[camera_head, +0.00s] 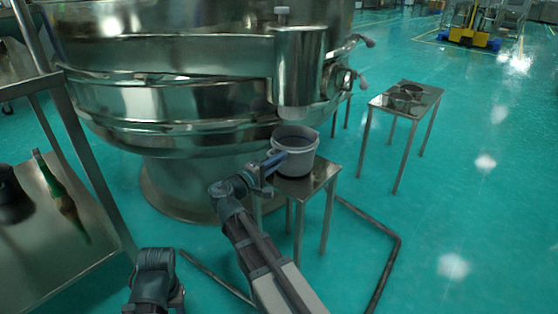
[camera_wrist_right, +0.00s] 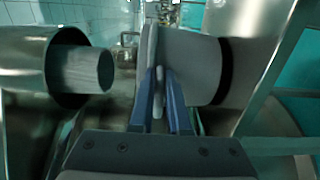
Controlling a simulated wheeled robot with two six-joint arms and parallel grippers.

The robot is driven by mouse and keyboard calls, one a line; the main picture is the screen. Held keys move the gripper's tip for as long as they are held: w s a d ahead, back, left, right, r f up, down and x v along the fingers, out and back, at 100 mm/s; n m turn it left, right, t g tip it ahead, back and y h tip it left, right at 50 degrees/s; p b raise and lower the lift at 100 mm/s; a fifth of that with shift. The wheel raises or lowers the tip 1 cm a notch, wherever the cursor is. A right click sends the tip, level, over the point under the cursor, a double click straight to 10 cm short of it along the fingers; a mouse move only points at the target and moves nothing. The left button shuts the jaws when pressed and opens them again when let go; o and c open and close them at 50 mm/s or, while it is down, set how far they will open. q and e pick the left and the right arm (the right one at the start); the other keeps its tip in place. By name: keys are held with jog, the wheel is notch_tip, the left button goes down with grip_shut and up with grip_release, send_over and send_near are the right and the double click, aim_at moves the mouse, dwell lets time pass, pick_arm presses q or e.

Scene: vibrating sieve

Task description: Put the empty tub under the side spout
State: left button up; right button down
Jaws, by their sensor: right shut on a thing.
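The grey tub (camera_head: 297,158) is upright over the small steel stand below the side spout (camera_head: 299,70). I cannot tell whether its base touches the stand. Its inside looks empty. My right gripper (camera_head: 268,168) is shut on the tub's near left side. In the right wrist view the blue fingers (camera_wrist_right: 162,105) close on its wall or rim, and the tub (camera_wrist_right: 192,68) extends to the right. The spout's open end (camera_wrist_right: 92,70) shows at the left, apart from the tub. My left gripper is not visible; only part of that arm shows at the bottom.
The large steel sieve (camera_head: 170,105) stands behind. The small stand (camera_head: 318,178) has a bare front right part. Another small table (camera_head: 420,92) with metal items is at the right. A shelf rack (camera_head: 100,215) stands at the left. A dark floor frame (camera_head: 395,250) lies at the front right.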

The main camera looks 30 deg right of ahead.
jog(key=shift+f+b, duration=0.35)
jog(key=c, duration=0.8)
grip_release()
jog(key=v, duration=1.4)
jog(key=shift+w+d, duration=0.1)
